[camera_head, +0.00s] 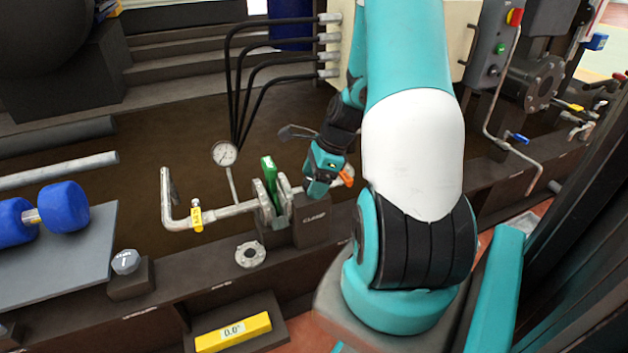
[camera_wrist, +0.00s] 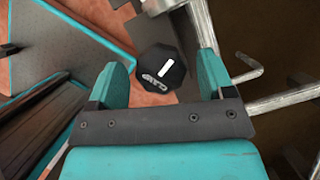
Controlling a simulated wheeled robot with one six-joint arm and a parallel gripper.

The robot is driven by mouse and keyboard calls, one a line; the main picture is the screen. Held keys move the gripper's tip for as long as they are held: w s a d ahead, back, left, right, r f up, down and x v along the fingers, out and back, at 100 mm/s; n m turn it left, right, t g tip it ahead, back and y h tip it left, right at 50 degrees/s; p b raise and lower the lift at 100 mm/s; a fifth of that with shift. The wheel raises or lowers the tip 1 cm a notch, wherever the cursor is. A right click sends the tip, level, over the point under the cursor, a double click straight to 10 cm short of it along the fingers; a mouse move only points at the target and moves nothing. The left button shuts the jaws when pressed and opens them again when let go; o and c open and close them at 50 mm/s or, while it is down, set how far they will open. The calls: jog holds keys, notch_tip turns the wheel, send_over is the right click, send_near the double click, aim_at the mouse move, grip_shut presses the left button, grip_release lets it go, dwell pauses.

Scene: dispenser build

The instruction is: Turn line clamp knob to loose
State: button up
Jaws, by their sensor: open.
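A dark, many-sided knob (camera_wrist: 160,72) with a white pointer bar and pale lettering shows in the wrist view. My gripper (camera_wrist: 163,63) is open, with one teal finger on each side of the knob in the picture. I see a gap on both sides; how far the fingertips are above it I cannot tell. In the head view my gripper (camera_head: 322,178) hangs above and just behind the dark block marked CLAMP (camera_head: 314,219). The knob cannot be made out in the head view.
A pipe (camera_wrist: 285,98) lies right of my fingers.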

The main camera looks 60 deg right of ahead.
jog(key=c, duration=0.9)
